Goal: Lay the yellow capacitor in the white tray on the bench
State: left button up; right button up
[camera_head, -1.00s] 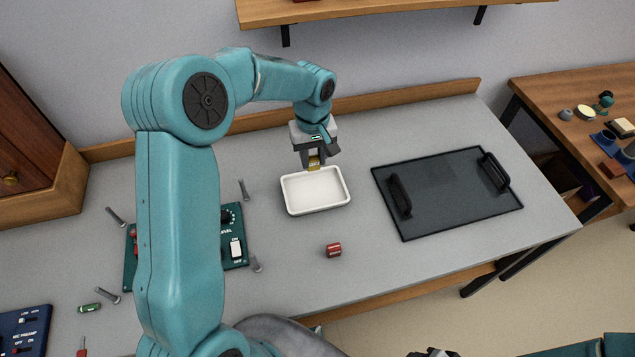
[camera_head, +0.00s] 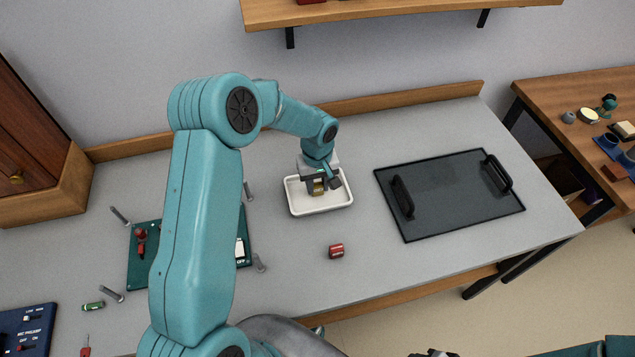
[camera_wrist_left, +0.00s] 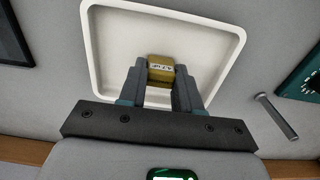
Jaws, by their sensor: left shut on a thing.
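The yellow capacitor (camera_wrist_left: 161,69) is between the fingers of my left gripper (camera_wrist_left: 160,80), which is shut on it. In the head view my left gripper (camera_head: 319,188) is over the white tray, and a bit of the yellow capacitor (camera_head: 319,187) shows at its fingertips. The white tray (camera_head: 318,210) is a shallow rectangular tray on the grey bench; its rim also shows in the wrist view (camera_wrist_left: 90,50). I cannot tell whether the capacitor touches the tray floor. My right gripper (camera_head: 432,353) is barely in view at the bottom edge.
A red component (camera_head: 336,251) lies in front of the tray. A dark flat board with two handles (camera_head: 450,195) lies to the right. A green circuit board (camera_head: 146,262) with posts around it is to the left, partly behind my arm. A wooden shelf (camera_head: 400,10) hangs above.

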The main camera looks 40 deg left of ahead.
aim_at(318, 185)
pick_arm(q)
jog(key=o, duration=1)
jog(key=shift+f, duration=0.2)
jog(key=shift+r, duration=0.1)
jog(key=shift+r+p, duration=0.2)
jog(key=shift+p, duration=0.1)
jog(key=shift+w+r, duration=0.15)
jog(key=shift+r, duration=0.2)
notch_tip(318, 185, up, 11)
jog(key=shift+r+b, duration=0.1)
jog(key=shift+b, duration=0.45)
